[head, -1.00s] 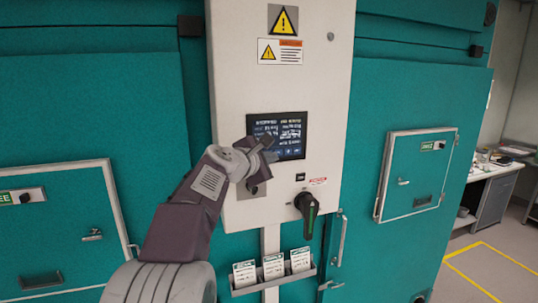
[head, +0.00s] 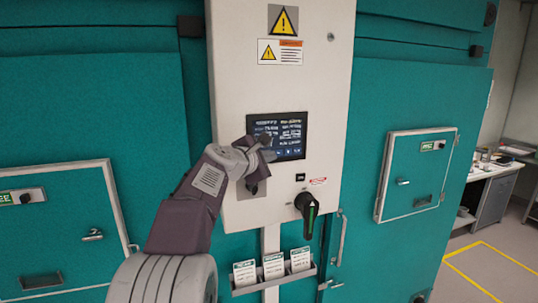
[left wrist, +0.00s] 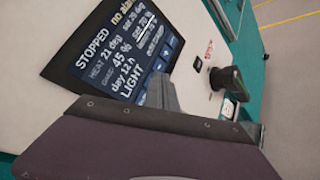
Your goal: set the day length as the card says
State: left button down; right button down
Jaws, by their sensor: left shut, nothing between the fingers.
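The control screen (head: 290,135) is a dark panel with white text on the white cabinet. In the left wrist view the screen (left wrist: 95,50) reads STOPPED, HEAT 21 deg, 45 %, day 12 h and LIGHT, with small blue buttons along one edge. My left gripper (head: 266,148) is shut and empty at the screen's lower left part; its fingers (left wrist: 161,92) reach the button edge in the wrist view. I cannot tell whether they touch. Several cards (head: 273,266) stand in a rack below the cabinet; their writing is too small to read. My right gripper is not in view.
A black rotary switch (head: 306,205) with a green mark sits below the screen, right of my arm. Teal chamber doors (head: 418,175) flank the cabinet. A door handle (head: 340,238) projects near the rack. Open floor with yellow lines (head: 490,265) lies at right.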

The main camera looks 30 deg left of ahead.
pick_arm(q)
jog(key=shift+w+a, duration=0.1)
dwell(0.5)
jog(key=shift+s+d, duration=0.5)
jog(key=shift+d, duration=0.1)
jog(key=s+d, duration=0.1)
jog(key=d, duration=0.1)
jog(key=s+d, duration=0.1)
jog(key=s, duration=0.1)
jog(key=shift+s+d+b, duration=0.15)
jog(key=shift+d+b, duration=0.2)
jog(key=shift+b, duration=0.05)
dwell(2.9)
